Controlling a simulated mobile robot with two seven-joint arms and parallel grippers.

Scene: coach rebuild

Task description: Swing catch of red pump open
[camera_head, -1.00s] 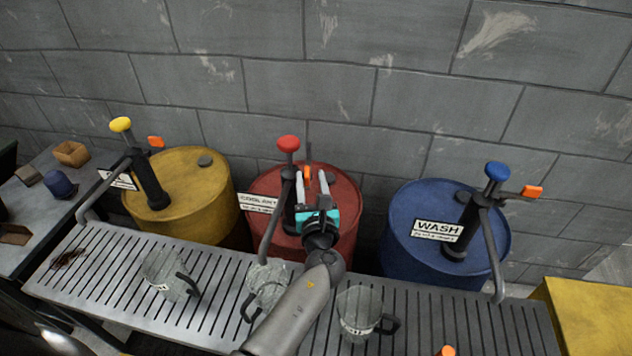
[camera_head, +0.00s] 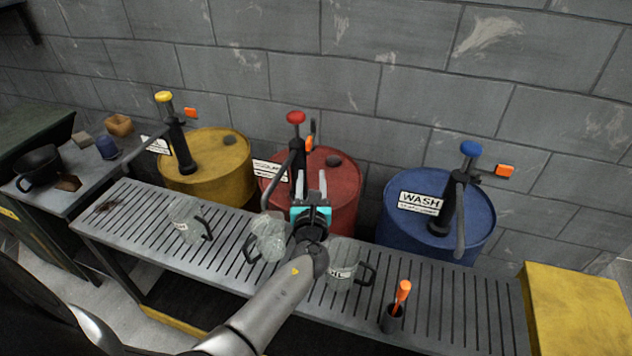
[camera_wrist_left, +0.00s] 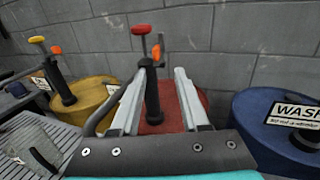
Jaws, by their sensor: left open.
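The red pump stands on the red drum (camera_head: 340,190), with a red knob (camera_head: 296,117) on top. Its catch has an orange tab (camera_head: 310,142) close on the right of the pump's head; the tab looks narrow, unlike the sideways tabs on the other pumps. My left gripper (camera_head: 310,178) is open and empty, in front of and below the catch, apart from it. In the left wrist view the black pump body (camera_wrist_left: 152,100) shows between the spread fingers, with the orange tab (camera_wrist_left: 156,52) beyond the fingertips. My right gripper is not in view.
A yellow pump (camera_head: 180,145) on a yellow drum stands left, a blue pump (camera_head: 452,200) on the blue WASH drum right. Clear jugs, one of them (camera_head: 185,222) at left, stand on the slatted bench (camera_head: 450,300). An orange-handled tool (camera_head: 402,292) stands in a dark holder.

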